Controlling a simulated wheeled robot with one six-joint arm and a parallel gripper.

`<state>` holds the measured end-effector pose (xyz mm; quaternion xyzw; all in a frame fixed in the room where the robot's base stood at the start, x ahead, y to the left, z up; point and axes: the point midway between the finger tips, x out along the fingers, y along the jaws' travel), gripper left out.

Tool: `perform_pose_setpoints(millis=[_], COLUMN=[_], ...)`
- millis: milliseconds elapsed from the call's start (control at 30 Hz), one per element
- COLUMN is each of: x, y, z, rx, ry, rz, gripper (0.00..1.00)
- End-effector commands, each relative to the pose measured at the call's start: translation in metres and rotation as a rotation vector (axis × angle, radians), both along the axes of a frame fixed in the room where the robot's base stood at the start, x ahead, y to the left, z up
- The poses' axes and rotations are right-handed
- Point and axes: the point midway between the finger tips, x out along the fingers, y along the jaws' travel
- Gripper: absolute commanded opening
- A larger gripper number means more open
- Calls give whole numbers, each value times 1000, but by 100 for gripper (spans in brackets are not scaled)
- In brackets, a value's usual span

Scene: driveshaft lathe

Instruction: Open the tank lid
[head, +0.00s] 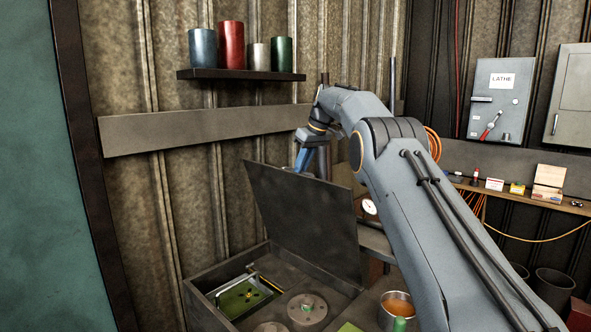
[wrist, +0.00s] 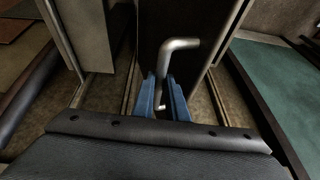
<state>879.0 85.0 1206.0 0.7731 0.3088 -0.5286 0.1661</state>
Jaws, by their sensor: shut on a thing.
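The dark tank lid (head: 305,218) stands steeply raised above the open tank (head: 200,300) in the head view. My gripper (head: 303,160) is at the lid's top edge, partly hidden behind it. In the wrist view, the blue fingers of my gripper (wrist: 163,95) are closed around a bent metal handle (wrist: 181,44). A dark panel, apparently the lid, shows behind the handle. Inside the tank is a green surface (head: 238,301) with small fittings. The finger contact is hidden in the head view.
Two round flanged parts (head: 307,307) and an orange-filled cup (head: 397,303) are beside the green area. A shelf (head: 240,75) with coloured cans is on the wall above. A bench (head: 570,206) with small items and a lathe switch box (head: 500,100) are at right.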

Motion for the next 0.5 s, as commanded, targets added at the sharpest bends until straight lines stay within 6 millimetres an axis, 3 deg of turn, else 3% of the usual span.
perform_pose_setpoints(millis=[33,333,367,400,500], x=[0,0,0,0,0], y=[-5,-7,-7,-7,-5], z=[-13,-13,-13,-13,-10], rx=[-7,-7,-7,-6,-4], ry=[17,17,17,17,13], rz=[-2,-4,-5,-5,-4], gripper=[0,0,16,22,31])
